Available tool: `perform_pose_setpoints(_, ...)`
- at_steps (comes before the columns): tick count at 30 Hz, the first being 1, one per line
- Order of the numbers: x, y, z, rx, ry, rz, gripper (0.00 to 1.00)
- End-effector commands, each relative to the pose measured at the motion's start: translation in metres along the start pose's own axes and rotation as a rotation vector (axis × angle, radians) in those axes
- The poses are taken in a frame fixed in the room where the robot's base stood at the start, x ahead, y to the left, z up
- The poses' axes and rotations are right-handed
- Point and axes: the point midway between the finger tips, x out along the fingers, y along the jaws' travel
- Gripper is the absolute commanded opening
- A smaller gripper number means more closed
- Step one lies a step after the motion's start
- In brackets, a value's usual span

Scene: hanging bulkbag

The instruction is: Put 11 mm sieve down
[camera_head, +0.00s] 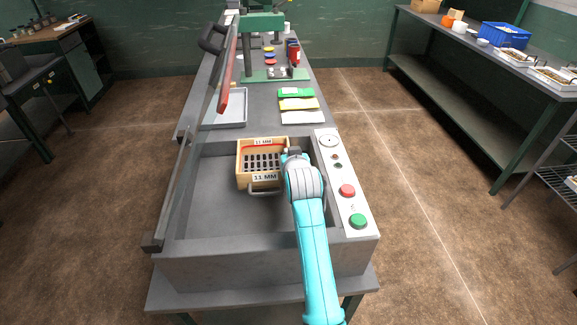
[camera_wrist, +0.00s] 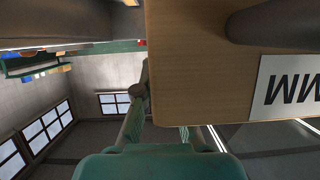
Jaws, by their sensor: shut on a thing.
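The 11 mm sieve (camera_head: 245,174) is a square wooden box with a slotted dark bottom and "11 MM" labels. In the head view it is at the far right part of the grey open bay (camera_head: 215,212), roughly level. My gripper (camera_head: 292,155) is at the sieve's right side, its fingers mostly hidden by my arm. In the wrist view the sieve's wooden wall (camera_wrist: 195,65) and part of its label fill the right side, and my gripper (camera_wrist: 160,125) is shut on it. I cannot tell whether the sieve touches the bay floor.
A panel with a red button (camera_head: 347,190) and a green button (camera_head: 358,221) lies right of the bay. A raised lid with a handle (camera_head: 212,38) stands at the left. A grey tray (camera_head: 243,110) and coloured packets (camera_head: 297,104) lie behind. The bay's front is bare.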

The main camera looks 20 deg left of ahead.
Motion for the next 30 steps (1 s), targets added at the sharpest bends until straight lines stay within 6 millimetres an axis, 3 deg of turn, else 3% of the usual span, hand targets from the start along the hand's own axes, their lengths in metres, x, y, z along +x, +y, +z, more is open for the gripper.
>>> perform_pose_setpoints(3, 0.007, 0.000, 0.020, 0.000, -0.004, 0.000, 0.00)
perform_pose_setpoints(7, 0.013, 0.001, 0.033, 0.000, -0.001, 0.000, 0.00)
perform_pose_setpoints(20, 0.016, 0.001, 0.039, 0.001, 0.000, 0.000, 0.00)
perform_pose_setpoints(21, 0.016, 0.001, 0.040, 0.000, -0.002, 0.000, 0.13)
perform_pose_setpoints(24, 0.016, 0.001, 0.040, 0.000, -0.002, 0.000, 0.33)
perform_pose_setpoints(30, 0.016, 0.001, 0.039, 0.000, -0.001, 0.000, 0.33)
